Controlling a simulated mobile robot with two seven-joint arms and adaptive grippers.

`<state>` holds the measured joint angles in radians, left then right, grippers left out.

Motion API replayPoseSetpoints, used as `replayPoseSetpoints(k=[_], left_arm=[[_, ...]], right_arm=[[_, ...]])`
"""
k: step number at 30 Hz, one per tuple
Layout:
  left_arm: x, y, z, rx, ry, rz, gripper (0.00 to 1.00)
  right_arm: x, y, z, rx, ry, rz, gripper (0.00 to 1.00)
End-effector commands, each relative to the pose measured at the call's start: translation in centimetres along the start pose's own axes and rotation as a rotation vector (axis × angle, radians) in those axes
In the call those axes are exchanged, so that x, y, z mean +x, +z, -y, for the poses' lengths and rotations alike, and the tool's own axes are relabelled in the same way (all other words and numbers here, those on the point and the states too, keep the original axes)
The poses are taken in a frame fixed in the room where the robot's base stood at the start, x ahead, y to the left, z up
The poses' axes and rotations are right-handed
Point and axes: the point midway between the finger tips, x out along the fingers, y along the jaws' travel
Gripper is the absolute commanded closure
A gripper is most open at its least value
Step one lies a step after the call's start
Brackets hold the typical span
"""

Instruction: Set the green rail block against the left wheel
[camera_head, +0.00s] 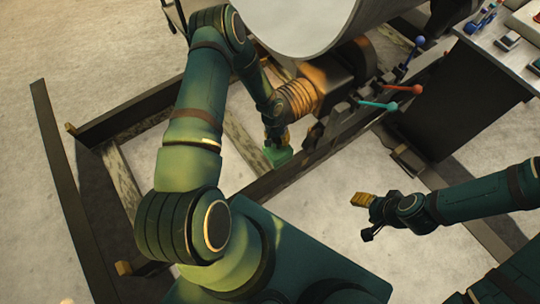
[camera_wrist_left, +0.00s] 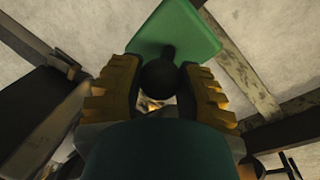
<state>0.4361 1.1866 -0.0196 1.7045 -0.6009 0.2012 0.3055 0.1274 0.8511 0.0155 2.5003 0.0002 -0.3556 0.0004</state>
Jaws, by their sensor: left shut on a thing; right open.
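The green rail block (camera_head: 279,157) hangs under my left gripper (camera_head: 276,136), over the pale floor between the dark rails. In the left wrist view the green block (camera_wrist_left: 184,32) shows beyond a round black knob (camera_wrist_left: 160,76). The yellow ribbed fingers of my left gripper (camera_wrist_left: 158,88) are shut on this knob from both sides. I cannot tell whether the block touches the floor or a rail. My right gripper (camera_head: 364,201) is open and empty, at the right over bare floor. I cannot clearly make out the left wheel in either view.
A large grey cylinder (camera_head: 300,22) and an orange ribbed part (camera_head: 298,98) stand close above the block. Levers with red (camera_head: 417,89) and teal (camera_head: 391,106) knobs stick out beside them. A dark rail (camera_head: 310,155) runs diagonally. A bench (camera_head: 500,45) stands at upper right.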

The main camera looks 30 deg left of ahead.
Motion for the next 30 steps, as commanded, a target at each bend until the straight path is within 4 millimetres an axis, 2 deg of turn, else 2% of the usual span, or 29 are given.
replayPoseSetpoints(k=[3, 6, 10, 20, 30], left_arm=[[3.5, 1.0, 1.5, -0.013, -0.001, 0.003, 1.00], [5.9, 1.8, 2.5, -0.018, -0.003, 0.001, 1.00], [8.0, 2.6, 3.3, -0.023, -0.004, -0.002, 1.00], [10.0, 3.2, 4.0, -0.023, -0.005, -0.006, 1.00], [12.3, 3.2, 4.5, -0.024, -0.005, -0.004, 1.00]], right_arm=[[-0.4, 0.0, 0.1, 0.000, 0.000, 0.002, 0.45], [-0.6, 0.1, 0.2, 0.000, 0.000, 0.003, 0.45], [-0.7, 0.1, 0.3, 0.000, 0.000, 0.003, 0.45], [-0.5, 0.1, 0.2, 0.000, 0.000, 0.003, 0.45], [1.1, -0.1, -0.4, -0.001, 0.000, -0.004, 0.45]])
